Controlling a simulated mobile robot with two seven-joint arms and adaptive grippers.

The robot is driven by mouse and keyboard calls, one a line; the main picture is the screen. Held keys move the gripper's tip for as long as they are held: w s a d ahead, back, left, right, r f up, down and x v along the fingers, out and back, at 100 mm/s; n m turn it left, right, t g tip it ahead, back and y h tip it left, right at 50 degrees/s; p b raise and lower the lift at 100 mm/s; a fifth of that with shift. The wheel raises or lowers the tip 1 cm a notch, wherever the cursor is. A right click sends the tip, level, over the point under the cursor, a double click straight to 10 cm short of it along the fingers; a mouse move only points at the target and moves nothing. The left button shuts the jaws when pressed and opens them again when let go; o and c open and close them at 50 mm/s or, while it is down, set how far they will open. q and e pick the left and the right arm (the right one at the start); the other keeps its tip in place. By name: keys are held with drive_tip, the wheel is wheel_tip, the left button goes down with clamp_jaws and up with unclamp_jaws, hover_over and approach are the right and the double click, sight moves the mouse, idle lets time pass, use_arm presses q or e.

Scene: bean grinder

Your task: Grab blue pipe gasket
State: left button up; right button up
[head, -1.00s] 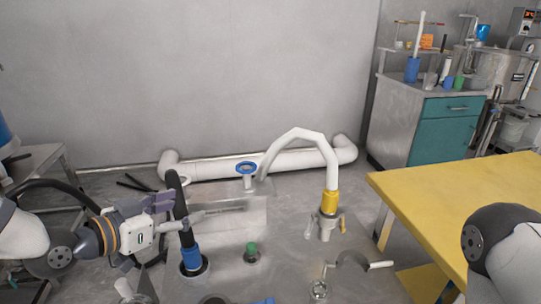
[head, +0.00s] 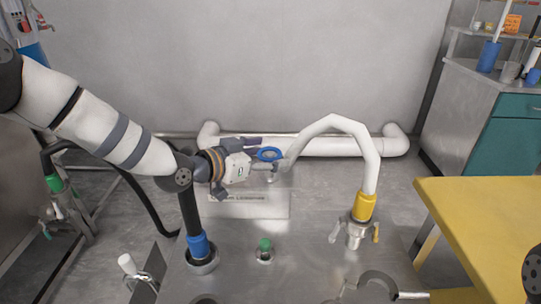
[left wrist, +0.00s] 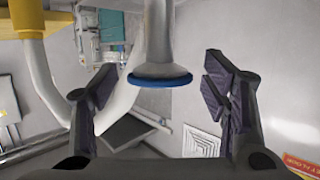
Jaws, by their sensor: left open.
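The blue pipe gasket (head: 270,154) is a flat blue ring on top of a short grey pipe stub behind the middle of the metal unit. In the left wrist view the gasket (left wrist: 160,81) shows edge-on as a blue band on the pipe's flared end. My left gripper (head: 263,156) is open, with its fingers reaching toward the ring from the left. In the left wrist view the left gripper's (left wrist: 160,86) dark pads stand apart on either side of the ring, with gaps on both sides. My right gripper is out of view.
A curved white pipe (head: 328,122) with a yellow collar (head: 364,206) arches just right of the gasket. A black hose with a blue collar (head: 200,247) and a green cap (head: 265,244) are in front. A yellow table (head: 480,220) stands at the right.

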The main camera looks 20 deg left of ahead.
use_arm(q)
drive_tip(key=shift+w+d+f, duration=0.3)
drive_tip(key=shift+w, duration=0.2)
drive_tip(key=shift+r, duration=0.1)
drive_tip(key=c, duration=0.9)
drive_tip(key=shift+r, duration=0.1)
drive_tip(key=shift+c, duration=0.2)
